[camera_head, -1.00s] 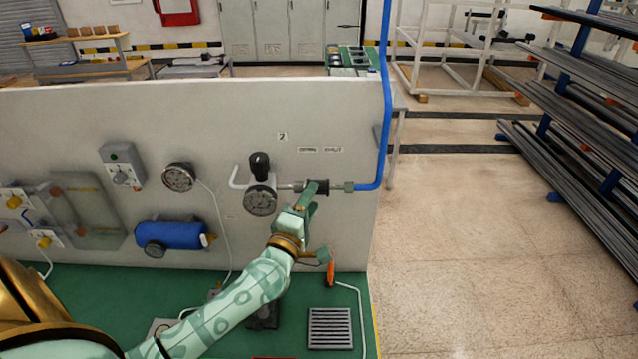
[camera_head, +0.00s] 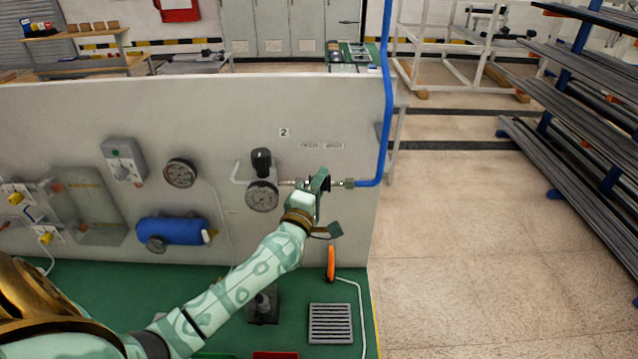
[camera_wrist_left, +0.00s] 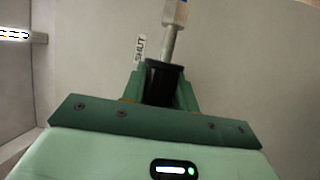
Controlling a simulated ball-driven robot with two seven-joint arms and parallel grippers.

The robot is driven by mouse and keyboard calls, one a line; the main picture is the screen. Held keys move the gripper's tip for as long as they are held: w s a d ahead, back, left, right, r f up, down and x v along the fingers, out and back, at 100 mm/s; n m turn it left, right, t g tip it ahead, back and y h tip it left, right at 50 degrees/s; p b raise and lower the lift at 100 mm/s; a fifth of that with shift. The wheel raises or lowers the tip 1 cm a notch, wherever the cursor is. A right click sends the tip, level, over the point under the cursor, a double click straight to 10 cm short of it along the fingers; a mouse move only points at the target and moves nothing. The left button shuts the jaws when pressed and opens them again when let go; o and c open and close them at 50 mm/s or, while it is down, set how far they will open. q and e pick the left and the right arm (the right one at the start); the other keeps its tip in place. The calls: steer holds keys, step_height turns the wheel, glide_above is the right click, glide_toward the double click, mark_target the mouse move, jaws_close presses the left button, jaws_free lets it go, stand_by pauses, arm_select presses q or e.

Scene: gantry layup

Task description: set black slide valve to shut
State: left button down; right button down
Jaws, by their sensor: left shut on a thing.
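The black slide valve (camera_head: 327,184) sits on the horizontal pipe at the right part of the grey panel, between the gauge and the blue pipe. My left gripper (camera_head: 319,183) reaches it from below left and is shut on it, hiding most of it. In the left wrist view the black valve body (camera_wrist_left: 161,82) shows between the green fingers, with the pipe (camera_wrist_left: 171,42) running on from it. A SHUT label (camera_wrist_left: 140,50) is beside that pipe, just beyond the fingertips. My right gripper is in neither view.
Left of the valve are a pressure gauge (camera_head: 262,196) and a black knob (camera_head: 261,160). The blue pipe (camera_head: 387,110) rises at the panel's right edge. An orange handle (camera_head: 331,263) stands below the gripper. Open floor (camera_head: 470,270) lies to the right.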

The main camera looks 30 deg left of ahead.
mark_target(334, 183)
arm_select(q)
steer(key=d, duration=0.1)
steer(key=w+d, duration=0.1)
steer(key=shift+w+d+p, duration=0.3)
steer(key=shift+d+p, duration=0.05)
steer(key=shift+p, duration=0.05)
steer(key=c, duration=1.1)
jaws_free()
steer(key=shift+d, duration=0.1)
steer(key=shift+w+d, duration=0.1)
steer(key=shift+s, duration=0.2)
steer(key=b+v, duration=0.2)
steer(key=v, duration=1.4)
steer(key=shift+f, duration=0.1)
